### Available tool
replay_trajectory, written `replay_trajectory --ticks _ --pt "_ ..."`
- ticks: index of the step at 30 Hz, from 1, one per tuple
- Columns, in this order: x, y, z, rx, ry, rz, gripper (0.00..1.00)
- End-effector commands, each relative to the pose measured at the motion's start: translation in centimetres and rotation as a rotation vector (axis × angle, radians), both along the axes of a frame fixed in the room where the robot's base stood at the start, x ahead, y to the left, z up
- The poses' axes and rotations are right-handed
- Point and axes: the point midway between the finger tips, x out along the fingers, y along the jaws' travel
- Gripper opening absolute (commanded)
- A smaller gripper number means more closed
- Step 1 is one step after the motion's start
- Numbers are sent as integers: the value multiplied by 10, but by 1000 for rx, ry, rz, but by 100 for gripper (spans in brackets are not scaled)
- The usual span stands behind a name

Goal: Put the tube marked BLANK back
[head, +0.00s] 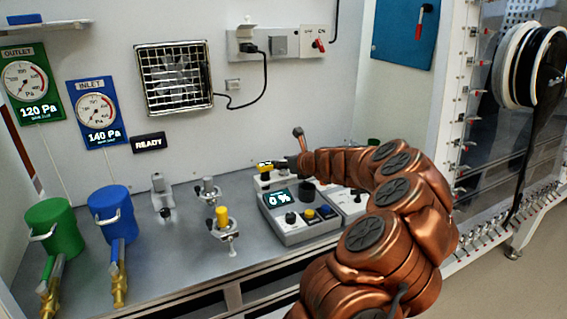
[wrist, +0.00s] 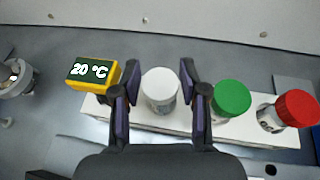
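In the wrist view, a white-capped tube (wrist: 160,88) stands in a white rack (wrist: 145,122) between my gripper's fingers (wrist: 160,85). The fingers are open, with a narrow gap on each side of the cap. A green-capped tube (wrist: 232,97) stands to the right in the rack. A red-capped tube (wrist: 290,110) is at the rack's right end. I cannot read BLANK on any tube. In the head view, my gripper (head: 284,163) is over the back of the bench, and my arm hides most of the rack.
A yellow 20 °C display (wrist: 93,73) sits at the rack's left end. In the head view, a grey control unit (head: 290,226) reading 0 % stands in front. Metal fittings (head: 222,225), a blue canister (head: 112,215) and a green canister (head: 53,228) are to the left.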

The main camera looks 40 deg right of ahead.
Motion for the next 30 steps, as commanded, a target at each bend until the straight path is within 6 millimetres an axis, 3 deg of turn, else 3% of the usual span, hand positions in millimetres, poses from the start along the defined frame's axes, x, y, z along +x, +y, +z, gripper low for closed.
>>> replay_trajectory --ticks 11,30 --pt "-3 0 5 -1 -1 -1 44" --pt "-81 11 36 0 0 -1 44"
